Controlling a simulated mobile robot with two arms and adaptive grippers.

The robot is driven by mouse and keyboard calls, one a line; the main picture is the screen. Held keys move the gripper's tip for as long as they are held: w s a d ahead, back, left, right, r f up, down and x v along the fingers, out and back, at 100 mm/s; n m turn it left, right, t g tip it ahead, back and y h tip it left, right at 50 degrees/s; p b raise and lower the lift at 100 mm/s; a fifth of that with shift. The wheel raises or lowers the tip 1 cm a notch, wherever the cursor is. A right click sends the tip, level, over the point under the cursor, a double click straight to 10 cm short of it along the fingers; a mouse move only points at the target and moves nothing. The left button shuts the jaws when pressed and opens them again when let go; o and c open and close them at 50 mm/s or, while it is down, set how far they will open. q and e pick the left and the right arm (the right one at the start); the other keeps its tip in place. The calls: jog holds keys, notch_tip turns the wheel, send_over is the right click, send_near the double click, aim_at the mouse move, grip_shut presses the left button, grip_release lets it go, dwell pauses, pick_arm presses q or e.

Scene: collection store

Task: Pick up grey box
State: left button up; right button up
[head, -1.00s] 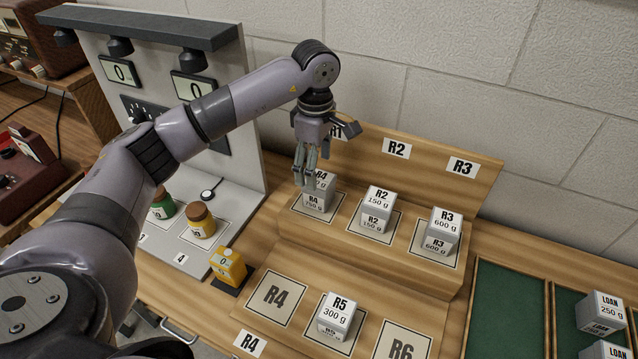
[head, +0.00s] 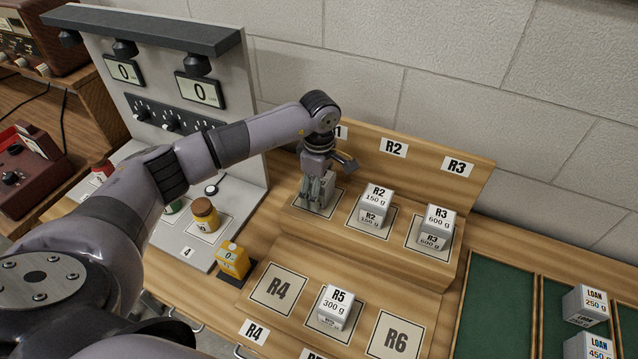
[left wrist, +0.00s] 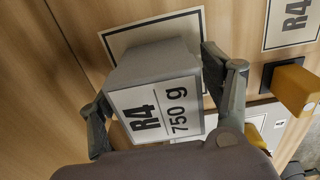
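The grey box (left wrist: 155,85), labelled R4 750 g, stands on the upper shelf of the wooden rack, on the mat (head: 333,204) below the R1 sign. My left gripper (head: 318,192) is down at this box and hides much of it in the head view. In the left wrist view the two fingers (left wrist: 155,82) stand on either side of the box, very close to its sides. I cannot tell if they press on it. My right gripper is not in view.
Grey boxes R2 (head: 376,202) and R3 (head: 436,225) stand to the right on the same shelf. Box R5 (head: 335,305) is on the lower shelf between the empty R4 mat (head: 279,289) and R6 mat (head: 396,336). A yellow block (head: 232,260) is at the left.

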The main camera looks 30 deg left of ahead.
pick_arm(q)
grip_shut()
dwell(0.8)
jog(key=shift+r, duration=0.15)
